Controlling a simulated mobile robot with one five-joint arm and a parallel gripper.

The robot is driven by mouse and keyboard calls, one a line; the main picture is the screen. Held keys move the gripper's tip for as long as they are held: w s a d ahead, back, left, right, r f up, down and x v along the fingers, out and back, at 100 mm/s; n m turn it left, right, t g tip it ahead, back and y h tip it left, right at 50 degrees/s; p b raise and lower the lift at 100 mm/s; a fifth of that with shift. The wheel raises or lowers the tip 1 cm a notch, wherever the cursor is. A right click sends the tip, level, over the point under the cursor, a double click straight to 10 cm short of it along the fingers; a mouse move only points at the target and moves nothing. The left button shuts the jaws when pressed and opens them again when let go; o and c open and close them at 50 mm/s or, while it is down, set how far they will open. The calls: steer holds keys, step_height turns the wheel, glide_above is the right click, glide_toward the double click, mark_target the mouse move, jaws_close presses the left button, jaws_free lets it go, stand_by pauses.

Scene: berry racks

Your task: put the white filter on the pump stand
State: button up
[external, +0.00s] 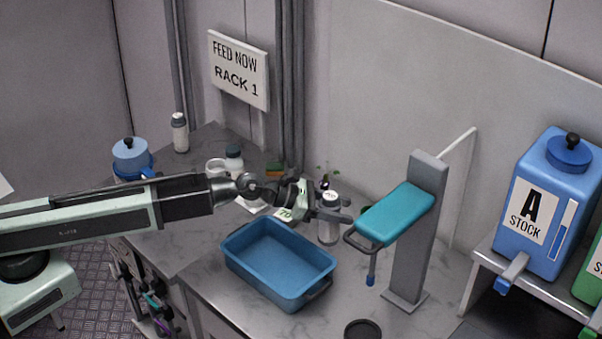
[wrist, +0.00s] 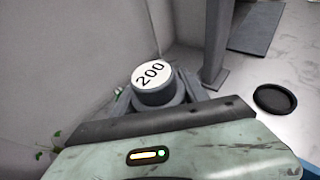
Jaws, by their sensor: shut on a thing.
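The white filter (external: 329,233) is a small upright cylinder in the external view. In the wrist view its round white top (wrist: 151,74), marked 200, and grey rim show between the fingers. My gripper (external: 333,207) is shut on it near its upper end. I cannot tell whether its bottom touches the counter. The pump stand (external: 418,240) is a grey post on a flat base, right of my gripper. A teal block with a looped handle (external: 395,215) sticks out from it towards my gripper. In the wrist view the post (wrist: 216,45) stands beyond the filter, to the right.
A blue tray (external: 232,262) lies on the counter in front of my gripper. A black disc (external: 362,329) lies near the stand's foot. Bottles and small plants stand behind my arm. A blue stock tank (external: 541,210) stands on a shelf at right.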

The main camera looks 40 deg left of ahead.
step_height(320, 180, up, 2)
steer(key=shift+r+p, duration=0.2)
steer(key=shift+p, duration=0.3)
steer(key=shift+f, duration=0.1)
steer(key=a, duration=0.6)
step_height(320, 180, down, 10)
steer(key=b, duration=1)
